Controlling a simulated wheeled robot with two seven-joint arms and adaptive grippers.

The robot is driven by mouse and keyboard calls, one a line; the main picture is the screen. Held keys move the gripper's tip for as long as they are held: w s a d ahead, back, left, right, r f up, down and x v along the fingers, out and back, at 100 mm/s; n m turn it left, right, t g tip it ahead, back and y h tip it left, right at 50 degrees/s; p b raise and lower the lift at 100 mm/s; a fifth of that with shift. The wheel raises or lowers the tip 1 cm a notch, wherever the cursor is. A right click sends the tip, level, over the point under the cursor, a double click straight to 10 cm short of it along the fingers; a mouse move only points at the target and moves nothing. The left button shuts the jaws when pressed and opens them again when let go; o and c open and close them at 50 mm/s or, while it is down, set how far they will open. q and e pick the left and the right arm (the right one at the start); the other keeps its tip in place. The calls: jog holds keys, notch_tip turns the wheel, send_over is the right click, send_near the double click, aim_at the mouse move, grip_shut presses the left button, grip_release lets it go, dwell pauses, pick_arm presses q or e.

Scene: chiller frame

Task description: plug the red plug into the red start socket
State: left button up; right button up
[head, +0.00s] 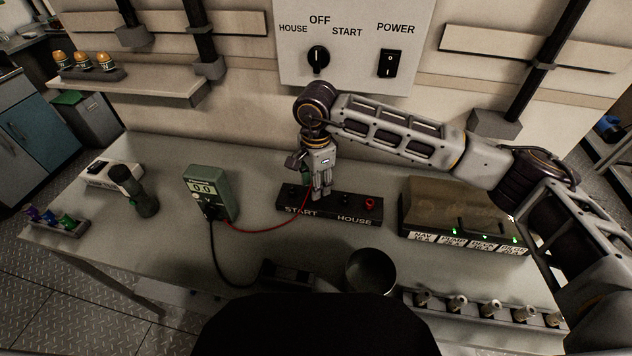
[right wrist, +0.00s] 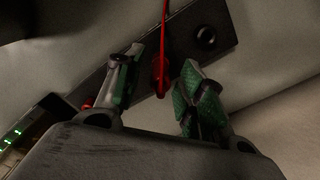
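The dark socket block (head: 330,206) lies on the bench, marked START at its left and HOUSE at its right. My right gripper (head: 322,196) points down over its START half. In the right wrist view its fingers (right wrist: 162,88) stand apart, open, with the red plug (right wrist: 160,76) between them and a visible gap on each side. The plug is at the block, its red lead (right wrist: 165,25) rising from it; how deep it sits cannot be told. The red start socket is hidden under the plug and gripper. My left gripper is not in view.
The green meter (head: 208,192) stands to the left, with the red lead and a black lead (head: 215,255). A brown-topped box (head: 450,207) with green lights is right of the block. A dark cup (head: 371,271) stands in front. The wall panel (head: 345,70) is behind.

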jog(key=shift+r, duration=3.95)
jog(key=shift+r+p, duration=0.45)
